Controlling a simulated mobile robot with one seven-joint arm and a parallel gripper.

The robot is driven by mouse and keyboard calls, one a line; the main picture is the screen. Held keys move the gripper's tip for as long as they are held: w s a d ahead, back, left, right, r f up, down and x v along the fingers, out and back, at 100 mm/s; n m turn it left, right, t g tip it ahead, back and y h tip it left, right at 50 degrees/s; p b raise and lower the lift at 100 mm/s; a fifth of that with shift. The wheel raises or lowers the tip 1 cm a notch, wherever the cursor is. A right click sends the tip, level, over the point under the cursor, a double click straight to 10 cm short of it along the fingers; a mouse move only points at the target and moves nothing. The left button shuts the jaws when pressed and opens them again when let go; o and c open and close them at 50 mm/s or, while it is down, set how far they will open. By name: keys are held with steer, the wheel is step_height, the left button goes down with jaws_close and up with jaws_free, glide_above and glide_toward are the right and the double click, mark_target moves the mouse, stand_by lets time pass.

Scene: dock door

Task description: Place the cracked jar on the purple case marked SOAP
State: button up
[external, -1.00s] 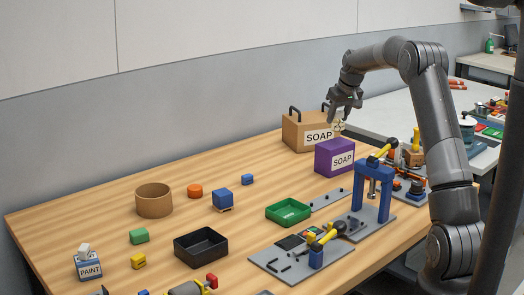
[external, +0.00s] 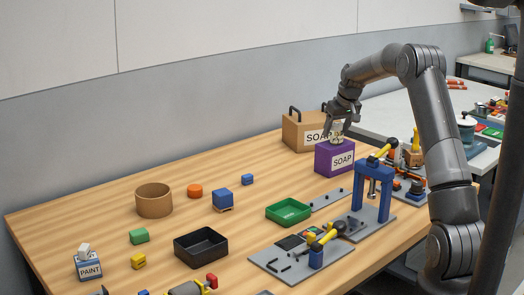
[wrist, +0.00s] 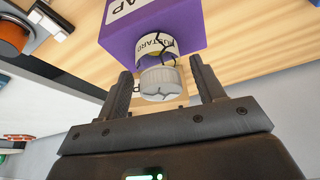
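The cracked jar (external: 337,131) is small, with a pale lid and a cream label with dark crack lines. In the wrist view the jar (wrist: 161,80) has a label that reads MUSTARD in part. It appears to stand upright on top of the purple case marked SOAP (external: 326,163), which also shows in the wrist view (wrist: 195,22). My gripper (external: 337,124) is over the case, with its fingers on either side of the jar. In the wrist view my gripper (wrist: 163,85) is open, with a gap between each finger and the lid.
A tan case with dark handles, also marked SOAP (external: 292,133), stands close behind the purple case. A blue press frame (external: 372,180) stands at the right front. A green tray (external: 288,212) and a black tray (external: 201,247) lie nearer.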

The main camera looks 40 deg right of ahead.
steer(key=shift+o, duration=0.3)
steer(key=shift+r, duration=0.2)
steer(key=v, duration=1.2)
steer(key=s+a+r, duration=0.3)
steer(key=a, duration=0.3)
steer(key=s+a+r, duration=0.2)
steer(key=a, duration=0.4)
steer(key=s+a+r+n, duration=0.1)
steer(key=s+a+r, duration=0.1)
steer(key=s+a, duration=0.95)
steer(key=s+a+f, duration=0.3)
steer(key=s+a, duration=0.2)
steer(key=s, duration=0.5)
steer(key=s+a+f+n+t+y, duration=0.1)
steer(key=s+a+f, duration=0.3)
steer(key=s, duration=0.6)
steer(key=shift+a+n, duration=0.3)
steer(key=shift+a, duration=0.95)
